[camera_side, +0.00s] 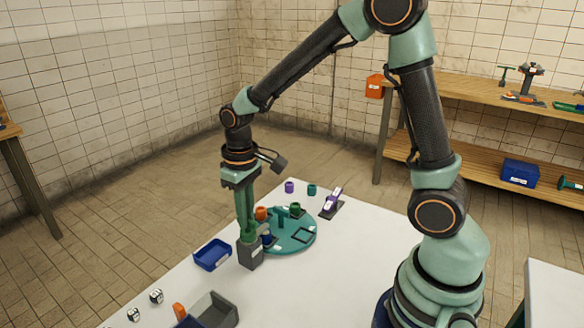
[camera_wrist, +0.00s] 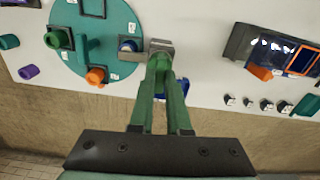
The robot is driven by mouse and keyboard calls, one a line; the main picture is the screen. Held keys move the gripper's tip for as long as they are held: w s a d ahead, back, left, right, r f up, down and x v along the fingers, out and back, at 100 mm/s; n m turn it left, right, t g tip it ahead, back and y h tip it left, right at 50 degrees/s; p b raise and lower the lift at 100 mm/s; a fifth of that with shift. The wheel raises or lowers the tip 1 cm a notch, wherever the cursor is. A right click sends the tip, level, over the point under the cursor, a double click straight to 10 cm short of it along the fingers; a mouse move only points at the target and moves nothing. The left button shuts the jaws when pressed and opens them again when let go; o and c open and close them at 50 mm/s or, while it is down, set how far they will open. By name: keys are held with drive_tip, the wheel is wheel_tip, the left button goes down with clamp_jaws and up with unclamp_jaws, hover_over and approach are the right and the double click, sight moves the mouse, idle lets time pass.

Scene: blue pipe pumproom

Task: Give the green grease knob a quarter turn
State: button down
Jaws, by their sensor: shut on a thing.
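A grey block (camera_side: 250,254) with a pale label stands on the white table, beside the teal disc. My gripper (camera_side: 248,232) points straight down onto the top of this block, its green fingers shut on the green grease knob there. The knob is mostly hidden by the fingers, which are nearly the same green, so its turn angle cannot be read. In the wrist view the grey block (camera_wrist: 161,44) shows at the fingertips of my gripper (camera_wrist: 160,54).
The teal disc (camera_side: 301,241) carries a central handle and blue, orange and green pieces close to my gripper. A blue tray (camera_side: 212,254) sits left of the block. Grey bins (camera_side: 215,311) and dice (camera_side: 156,296) lie nearer the front. Purple (camera_side: 289,187) and teal (camera_side: 312,190) cups stand behind.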

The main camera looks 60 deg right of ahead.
drive_tip(key=shift+r+m, duration=0.1)
drive_tip(key=shift+m, duration=0.3)
drive_tip(key=c, duration=0.9)
unclamp_jaws()
wheel_tip(320, 180, up, 12)
drive_tip(key=shift+r, duration=0.1)
drive_tip(key=shift+s+d+r+t, duration=0.2)
drive_tip(key=shift+s+d+t, duration=0.2)
drive_tip(key=shift+s+t, duration=0.9)
drive_tip(key=shift+s+d+r+t, duration=0.15)
drive_tip(key=shift+s+d+t, duration=0.35)
drive_tip(key=shift+s, duration=1.35)
drive_tip(key=shift+s+d+r+t, duration=0.2)
drive_tip(key=shift+s+d+t, duration=0.15)
drive_tip(key=shift+s+t, duration=0.95)
